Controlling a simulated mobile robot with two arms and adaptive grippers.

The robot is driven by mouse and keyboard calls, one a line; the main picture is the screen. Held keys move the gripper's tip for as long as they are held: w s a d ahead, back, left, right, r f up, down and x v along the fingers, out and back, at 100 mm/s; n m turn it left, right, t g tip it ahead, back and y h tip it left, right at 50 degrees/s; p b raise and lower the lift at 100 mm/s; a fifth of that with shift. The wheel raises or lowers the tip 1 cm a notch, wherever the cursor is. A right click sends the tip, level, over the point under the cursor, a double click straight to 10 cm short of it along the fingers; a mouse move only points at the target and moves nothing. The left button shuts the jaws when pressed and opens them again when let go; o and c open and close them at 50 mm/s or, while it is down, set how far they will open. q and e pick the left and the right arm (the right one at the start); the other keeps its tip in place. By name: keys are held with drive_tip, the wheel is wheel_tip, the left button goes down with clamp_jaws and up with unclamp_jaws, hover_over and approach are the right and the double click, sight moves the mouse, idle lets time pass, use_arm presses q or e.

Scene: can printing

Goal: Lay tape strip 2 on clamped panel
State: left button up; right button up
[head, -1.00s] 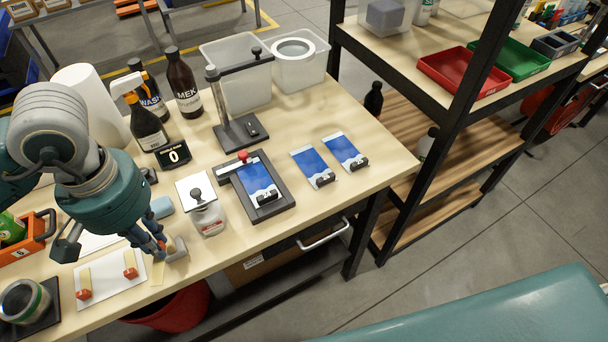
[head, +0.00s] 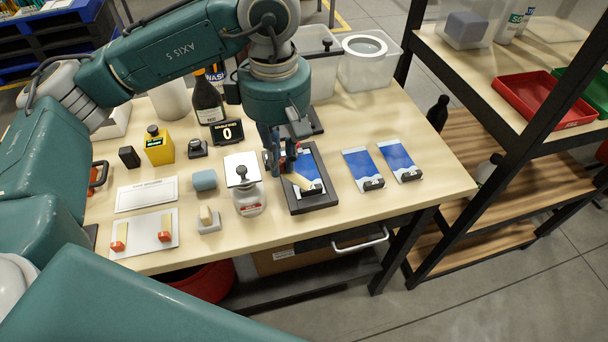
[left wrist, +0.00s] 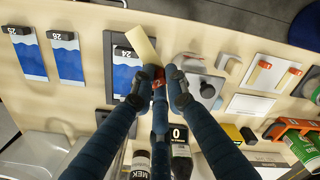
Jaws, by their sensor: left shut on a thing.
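My left gripper (head: 283,160) is above the clamped panel and shut on a tape strip. In the left wrist view the strip (left wrist: 141,44) is a pale cream band with a red end between the fingertips (left wrist: 160,78). The strip (head: 301,182) slants over the lower part of the blue-and-white panel (head: 311,172) in its dark clamp fixture (head: 322,202). I cannot tell whether the strip touches the panel. The gripper hides the fixture's upper left. Two more red-ended strips (head: 120,236) (head: 166,226) lie on a white card (head: 143,234). My right gripper is not in view.
Two loose blue panels (head: 360,166) (head: 398,158) lie to the right. A counter display (head: 227,132) and bottles stand behind. The table's right corner is clear.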

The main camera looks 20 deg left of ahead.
use_arm(q)
drive_tip(key=w+d+r+n+b, duration=0.1)
drive_tip(key=w+r+n+b, duration=0.25)
drive_tip(key=n, duration=1.05)
drive_tip(key=w+d+r+n+b, duration=0.2)
drive_tip(key=w+r+n, duration=0.25)
drive_tip(key=n, duration=1.05)
drive_tip(key=f, duration=1.4)
drive_tip(key=shift+s+a+p, duration=0.1)
drive_tip(key=shift+s+p, duration=0.15)
drive_tip(key=shift+p, duration=0.15)
wheel_tip(320, 180, down, 5)
drive_tip(key=shift+f+p, duration=0.1)
drive_tip(key=shift+p, duration=0.3)
drive_tip(key=shift+f, duration=0.2)
drive_tip(key=o, duration=0.5)
